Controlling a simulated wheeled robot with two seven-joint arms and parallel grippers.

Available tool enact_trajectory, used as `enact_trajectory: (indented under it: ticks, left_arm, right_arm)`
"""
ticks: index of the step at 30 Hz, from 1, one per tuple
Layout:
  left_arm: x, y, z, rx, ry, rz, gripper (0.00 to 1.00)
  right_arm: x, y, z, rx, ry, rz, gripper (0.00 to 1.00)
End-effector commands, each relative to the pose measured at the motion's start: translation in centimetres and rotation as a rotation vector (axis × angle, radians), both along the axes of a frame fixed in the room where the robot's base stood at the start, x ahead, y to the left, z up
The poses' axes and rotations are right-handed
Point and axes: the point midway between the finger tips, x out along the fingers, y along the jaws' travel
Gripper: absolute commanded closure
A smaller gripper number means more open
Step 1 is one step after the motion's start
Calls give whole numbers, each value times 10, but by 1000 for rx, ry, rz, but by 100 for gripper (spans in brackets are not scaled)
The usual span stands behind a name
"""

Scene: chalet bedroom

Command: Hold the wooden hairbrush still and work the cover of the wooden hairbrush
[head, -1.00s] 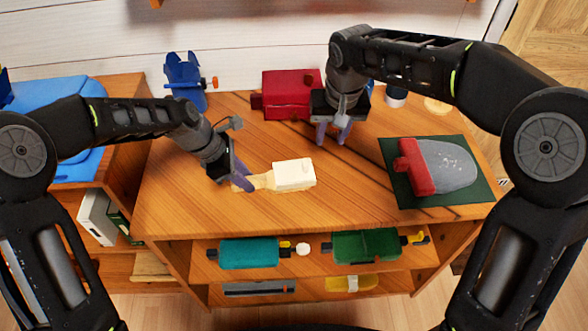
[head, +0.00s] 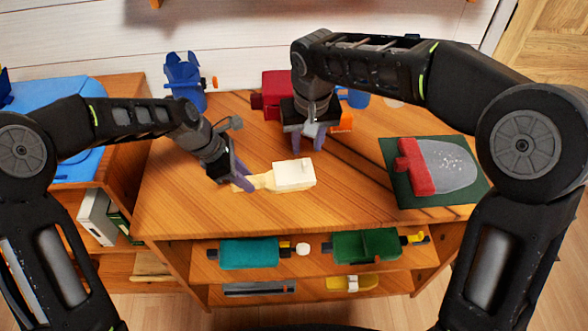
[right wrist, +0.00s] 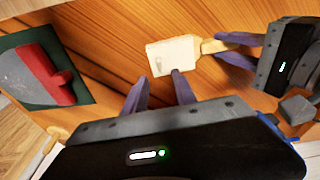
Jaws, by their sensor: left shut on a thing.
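The wooden hairbrush (head: 262,181) lies on the wooden table top, its handle to the left. A cream-white cover (head: 294,175) sits over its head end, with a small mark on its top face. My left gripper (head: 244,183) is shut on the hairbrush handle; the right wrist view also shows this grip (right wrist: 222,46). My right gripper (head: 306,147) is open and empty, above and just behind the cover. In the right wrist view its two purple fingers (right wrist: 160,90) point toward the cover (right wrist: 172,56) with a gap between them.
A red and grey object (head: 440,166) lies on a dark green mat (head: 399,186) at the right. A red box (head: 272,92) and a blue holder (head: 185,80) stand at the back. Shelves below hold a teal case (head: 249,253) and a green case (head: 366,245). The table front is clear.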

Motion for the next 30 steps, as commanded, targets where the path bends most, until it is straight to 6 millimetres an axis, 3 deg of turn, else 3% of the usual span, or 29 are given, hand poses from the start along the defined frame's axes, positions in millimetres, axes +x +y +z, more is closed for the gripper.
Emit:
enact_trajectory:
  ticks: [15, 30]
  left_arm:
    - [0, 0, 0, 0, 0, 0, 100]
    - [0, 0, 0, 0, 0, 0, 100]
  right_arm:
    - [10, 1, -69, -1, 3, 0, 67]
    - [12, 1, -78, 0, 1, 0, 70]
